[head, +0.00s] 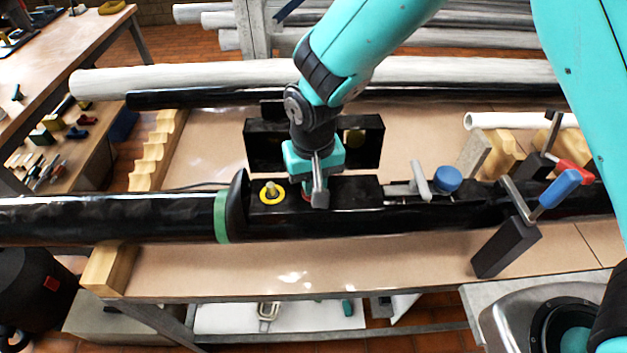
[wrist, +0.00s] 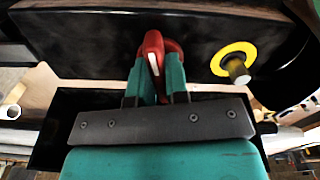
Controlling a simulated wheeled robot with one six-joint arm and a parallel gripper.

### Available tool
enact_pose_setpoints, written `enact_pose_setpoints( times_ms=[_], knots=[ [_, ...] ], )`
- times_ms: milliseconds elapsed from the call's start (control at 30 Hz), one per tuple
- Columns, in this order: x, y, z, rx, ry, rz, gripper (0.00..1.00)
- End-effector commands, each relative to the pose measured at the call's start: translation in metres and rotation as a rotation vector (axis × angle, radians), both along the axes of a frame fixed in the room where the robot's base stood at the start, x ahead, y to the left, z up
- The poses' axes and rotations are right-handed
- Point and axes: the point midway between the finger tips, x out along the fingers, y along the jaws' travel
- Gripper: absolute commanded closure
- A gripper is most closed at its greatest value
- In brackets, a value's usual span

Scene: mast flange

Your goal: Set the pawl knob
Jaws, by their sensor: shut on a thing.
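My gripper (head: 311,190) reaches down onto the black block (head: 356,193) on top of the long black tube. In the head view the gripper hides most of this handle. A brass pin knob (head: 270,187) in a yellow ring stands left of the gripper, apart from it; it also shows in the wrist view (wrist: 238,70). A blue round knob (head: 447,179) sits further right. The frames do not label which one is the pawl knob.
The black tube (head: 110,217) with a green band lies across the bench on wooden supports. A black open box (head: 373,142) stands behind the gripper. A clamp with a blue handle (head: 559,187) rises at the right. The bench front (head: 370,262) is clear.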

Motion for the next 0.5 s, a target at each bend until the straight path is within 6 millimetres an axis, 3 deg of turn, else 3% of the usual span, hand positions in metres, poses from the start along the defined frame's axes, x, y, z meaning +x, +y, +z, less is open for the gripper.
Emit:
enact_pose_setpoints(
  times_ms=[500],
  knots=[
    [0.0003,-0.0005,0.0000,-0.001,0.000,0.487,1.00]
  ],
)
